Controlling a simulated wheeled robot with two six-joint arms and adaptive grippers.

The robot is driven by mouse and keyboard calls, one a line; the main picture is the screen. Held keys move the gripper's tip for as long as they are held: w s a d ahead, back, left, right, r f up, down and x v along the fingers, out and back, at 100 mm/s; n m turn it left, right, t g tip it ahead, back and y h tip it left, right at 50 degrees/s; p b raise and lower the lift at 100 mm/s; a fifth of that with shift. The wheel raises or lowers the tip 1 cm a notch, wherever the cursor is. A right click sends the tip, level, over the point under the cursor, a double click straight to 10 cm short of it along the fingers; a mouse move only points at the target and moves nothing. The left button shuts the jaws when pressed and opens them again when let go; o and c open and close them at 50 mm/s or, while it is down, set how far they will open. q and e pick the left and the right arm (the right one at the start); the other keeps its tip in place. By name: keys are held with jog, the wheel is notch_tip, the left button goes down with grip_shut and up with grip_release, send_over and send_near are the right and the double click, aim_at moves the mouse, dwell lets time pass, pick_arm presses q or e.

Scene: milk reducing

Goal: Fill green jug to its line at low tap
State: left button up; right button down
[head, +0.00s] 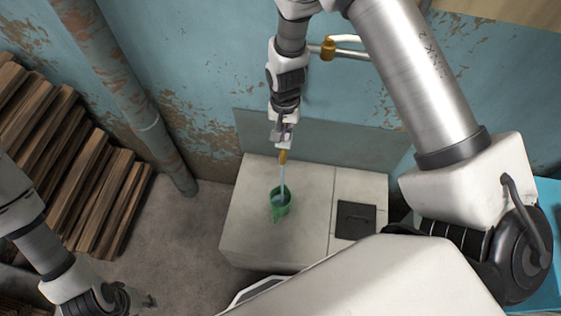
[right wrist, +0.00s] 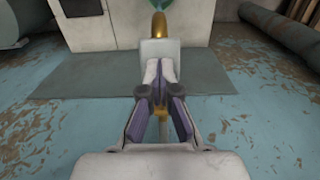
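The green jug (head: 273,207) stands upright on the pale counter under the brass low tap (head: 283,156), its handle toward the front. A pale stream of water (head: 283,178) runs from the tap into it, and bluish water shows inside. I cannot make out the fill line or the exact level. My right gripper (head: 281,136) is at the tap, just above the spout. In the right wrist view its fingers (right wrist: 160,72) are together against a pale block (right wrist: 160,50) at the tap. My left gripper (head: 143,300) is low at the left, away from the jug, its fingers too small to judge.
The pale counter (head: 245,225) has a dark square panel (head: 356,220) right of the jug. A higher brass tap (head: 328,48) is on the blue wall. Stacked planks (head: 95,200) and a rusty pipe (head: 135,100) stand left. Floor left of the counter is clear.

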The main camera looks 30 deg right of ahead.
jog(key=shift+r+p, duration=0.65)
dwell(1.6)
notch_tip(320, 180, up, 7)
jog(key=p, duration=0.6)
jog(key=shift+w, duration=0.1)
jog(key=shift+f, duration=0.1)
